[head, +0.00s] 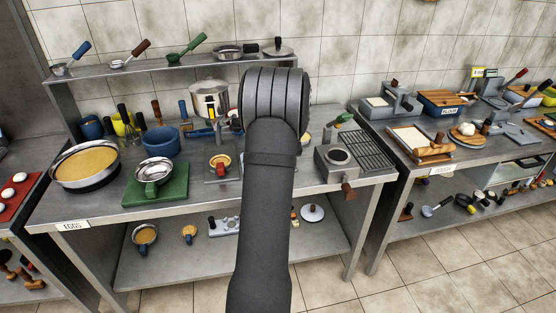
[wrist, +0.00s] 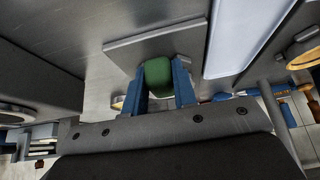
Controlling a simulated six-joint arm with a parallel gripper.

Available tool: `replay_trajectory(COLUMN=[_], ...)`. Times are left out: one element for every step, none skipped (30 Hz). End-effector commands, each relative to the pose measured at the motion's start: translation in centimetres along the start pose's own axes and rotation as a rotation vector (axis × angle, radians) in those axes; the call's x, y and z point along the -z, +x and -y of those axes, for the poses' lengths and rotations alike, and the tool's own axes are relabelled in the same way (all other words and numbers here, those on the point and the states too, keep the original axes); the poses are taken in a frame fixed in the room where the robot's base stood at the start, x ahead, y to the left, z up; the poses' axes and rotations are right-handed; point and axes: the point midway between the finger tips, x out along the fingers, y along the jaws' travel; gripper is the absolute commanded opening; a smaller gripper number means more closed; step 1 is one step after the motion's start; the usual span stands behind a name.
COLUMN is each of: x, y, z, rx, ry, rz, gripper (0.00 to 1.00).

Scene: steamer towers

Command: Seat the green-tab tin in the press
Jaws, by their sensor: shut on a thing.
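My gripper (wrist: 160,68) has two blue fingers closed on a green block-like piece (wrist: 158,76), which looks like the green tab of the tin. A flat grey plate shows just beyond it in the wrist view; I cannot tell whether it belongs to the tin. In the head view my arm hides most of the gripper and the tin. A grey block with a round opening (head: 338,157) and a brown handle stands right of my arm on the counter; it may be the press.
A ribbed grey tray (head: 367,150) lies beside the grey block. A raised shelf (head: 130,68) runs behind.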

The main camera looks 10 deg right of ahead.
Motion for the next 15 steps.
replay_trajectory(x=[-0.01, -0.03, -0.06, -0.08, -0.10, -0.12, -0.14, -0.16, -0.18, -0.20, -0.22, -0.24, -0.26, -0.28, -0.30], y=[0.05, 0.08, 0.13, 0.16, 0.19, 0.24, 0.27, 0.30, 0.35, 0.38, 0.41, 0.45, 0.48, 0.51, 0.56], z=[0.00, 0.00, 0.00, 0.00, 0.00, 0.00, 0.00, 0.00, 0.00, 0.00, 0.00, 0.00, 0.00, 0.01, 0.01], rx=[0.000, 0.000, 0.000, 0.000, 0.000, 0.000, 0.000, 0.000, 0.000, 0.000, 0.000, 0.000, 0.000, 0.000, 0.000], ry=[0.000, 0.000, 0.000, 0.000, 0.000, 0.000, 0.000, 0.000, 0.000, 0.000, 0.000, 0.000, 0.000, 0.000, 0.000], rz=[0.000, 0.000, 0.000, 0.000, 0.000, 0.000, 0.000, 0.000, 0.000, 0.000, 0.000, 0.000, 0.000, 0.000, 0.000], gripper=[0.00, 0.00, 0.00, 0.00, 0.00, 0.00, 0.00, 0.00, 0.00, 0.00, 0.00, 0.00, 0.00, 0.00, 0.00])
